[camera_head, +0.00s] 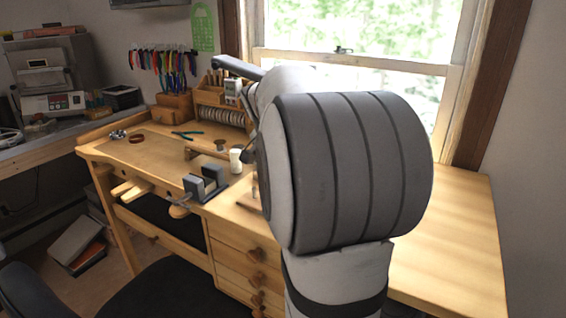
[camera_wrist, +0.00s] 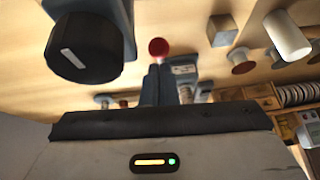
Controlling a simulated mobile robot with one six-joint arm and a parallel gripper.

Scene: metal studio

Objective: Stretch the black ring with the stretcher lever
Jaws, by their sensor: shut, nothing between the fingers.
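My gripper (camera_wrist: 157,72) is shut and empty in the wrist view, its dark fingers pressed together. A red ball knob (camera_wrist: 159,47) shows just beyond the fingertips; I cannot tell whether they touch it or whether it belongs to the stretcher lever. I cannot make out the black ring in either view. In the head view my own arm hides the gripper and the bench area behind it.
A white cylinder (camera_wrist: 287,36) also shows in the wrist view. The bench's right end (camera_head: 455,235) is clear.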

